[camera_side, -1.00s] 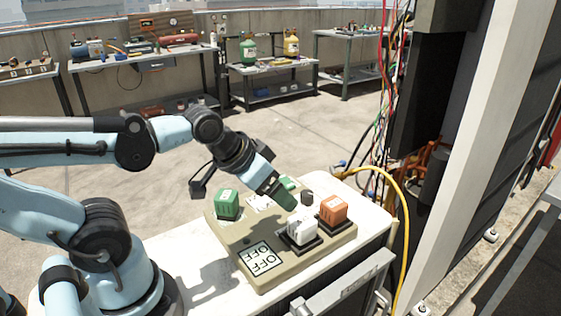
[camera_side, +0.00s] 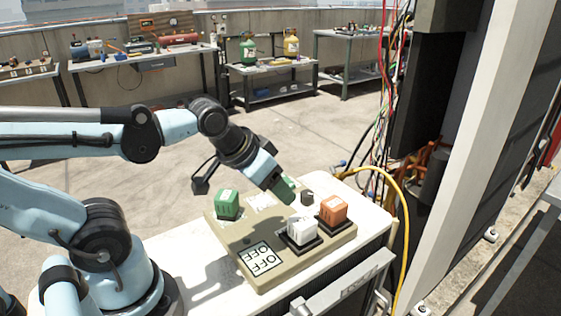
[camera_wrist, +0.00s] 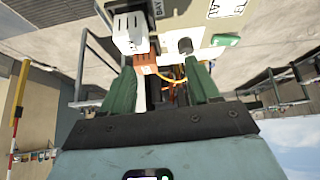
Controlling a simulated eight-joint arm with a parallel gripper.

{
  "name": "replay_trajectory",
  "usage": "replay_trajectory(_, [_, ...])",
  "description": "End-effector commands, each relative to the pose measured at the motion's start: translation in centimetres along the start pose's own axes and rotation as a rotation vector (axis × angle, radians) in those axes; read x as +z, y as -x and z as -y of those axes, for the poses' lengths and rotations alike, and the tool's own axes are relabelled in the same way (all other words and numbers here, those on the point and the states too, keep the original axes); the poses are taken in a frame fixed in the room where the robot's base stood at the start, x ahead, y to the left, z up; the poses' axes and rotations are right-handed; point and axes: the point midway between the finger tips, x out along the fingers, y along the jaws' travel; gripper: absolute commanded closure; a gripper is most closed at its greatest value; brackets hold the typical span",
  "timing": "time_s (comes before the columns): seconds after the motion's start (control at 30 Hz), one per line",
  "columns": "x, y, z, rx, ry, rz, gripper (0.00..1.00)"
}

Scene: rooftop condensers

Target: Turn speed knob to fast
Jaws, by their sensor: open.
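A small black knob (camera_side: 307,198) stands upright near the far right edge of the beige control panel (camera_side: 225,250). It also shows in the wrist view (camera_wrist: 185,46), beyond the finger tips. I cannot read its setting. My gripper (camera_side: 287,192) has green fingers and hangs over the far part of the panel, just left of the knob and apart from it. In the wrist view the two fingers (camera_wrist: 163,76) are spread with nothing between them. The fingers hide part of the small green piece behind them in the side view.
A yellow hose (camera_side: 403,220) and hanging cables are at the right.

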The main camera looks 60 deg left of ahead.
Motion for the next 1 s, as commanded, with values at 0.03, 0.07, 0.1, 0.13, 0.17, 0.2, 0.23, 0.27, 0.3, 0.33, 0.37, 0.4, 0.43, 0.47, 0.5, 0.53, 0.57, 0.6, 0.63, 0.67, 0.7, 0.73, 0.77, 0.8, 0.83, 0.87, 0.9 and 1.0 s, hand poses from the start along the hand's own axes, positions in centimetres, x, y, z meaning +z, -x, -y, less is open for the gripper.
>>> replay_trajectory(0.03, [-0.7, 0.1, 0.1, -0.004, 0.033, 0.021, 0.39])
replay_trajectory(0.07, [-1.2, 0.2, 0.2, -0.007, 0.058, 0.036, 0.39])
replay_trajectory(0.1, [-1.9, 0.2, 0.4, -0.012, 0.096, 0.061, 0.39])
replay_trajectory(0.13, [-2.4, 0.3, 0.5, -0.017, 0.127, 0.081, 0.39])
replay_trajectory(0.17, [-3.0, 0.3, 0.6, -0.022, 0.16, 0.101, 0.39])
replay_trajectory(0.2, [-3.8, 0.2, 0.8, -0.031, 0.207, 0.13, 0.39])
replay_trajectory(0.23, [-4.3, 0.2, 0.9, -0.038, 0.242, 0.153, 0.39])
replay_trajectory(0.27, [-4.8, 0.1, 1.1, -0.046, 0.277, 0.174, 0.39])
replay_trajectory(0.3, [-5.5, -0.1, 1.3, -0.057, 0.322, 0.202, 0.39])
replay_trajectory(0.33, [-6.1, -0.2, 1.4, -0.066, 0.357, 0.222, 0.39])
replay_trajectory(0.37, [-6.5, -0.4, 1.6, -0.075, 0.391, 0.243, 0.39])
replay_trajectory(0.4, [-7.2, -0.7, 1.8, -0.089, 0.435, 0.271, 0.39])
replay_trajectory(0.43, [-7.7, -0.9, 2.0, -0.1, 0.469, 0.292, 0.39])
replay_trajectory(0.47, [-8.2, -1.1, 2.2, -0.111, 0.504, 0.311, 0.39])
replay_trajectory(0.5, [-8.8, -1.5, 2.4, -0.128, 0.549, 0.337, 0.39])
replay_trajectory(0.53, [-9.2, -1.8, 2.6, -0.14, 0.583, 0.358, 0.39])
replay_trajectory(0.57, [-9.6, -2.0, 2.8, -0.154, 0.616, 0.377, 0.39])
replay_trajectory(0.6, [-10.1, -2.5, 3.0, -0.172, 0.66, 0.402, 0.39])
replay_trajectory(0.63, [-10.5, -2.8, 3.2, -0.185, 0.691, 0.419, 0.39])
replay_trajectory(0.67, [-10.8, -3.1, 3.4, -0.199, 0.721, 0.437, 0.39])
replay_trajectory(0.7, [-11.1, -3.5, 3.6, -0.217, 0.759, 0.458, 0.39])
replay_trajectory(0.73, [-11.4, -3.8, 3.8, -0.229, 0.784, 0.471, 0.39])
replay_trajectory(0.77, [-11.6, -4.1, 4.0, -0.241, 0.807, 0.485, 0.39])
replay_trajectory(0.8, [-11.8, -4.5, 4.1, -0.256, 0.835, 0.499, 0.39])
replay_trajectory(0.83, [-11.9, -4.7, 4.2, -0.265, 0.853, 0.509, 0.39])
replay_trajectory(0.87, [-12.1, -4.9, 4.3, -0.273, 0.867, 0.517, 0.39])
replay_trajectory(0.9, [-12.2, -5.1, 4.4, -0.283, 0.885, 0.527, 0.39])
replay_trajectory(1.0, [-12.3, -5.4, 4.6, -0.297, 0.909, 0.539, 0.39])
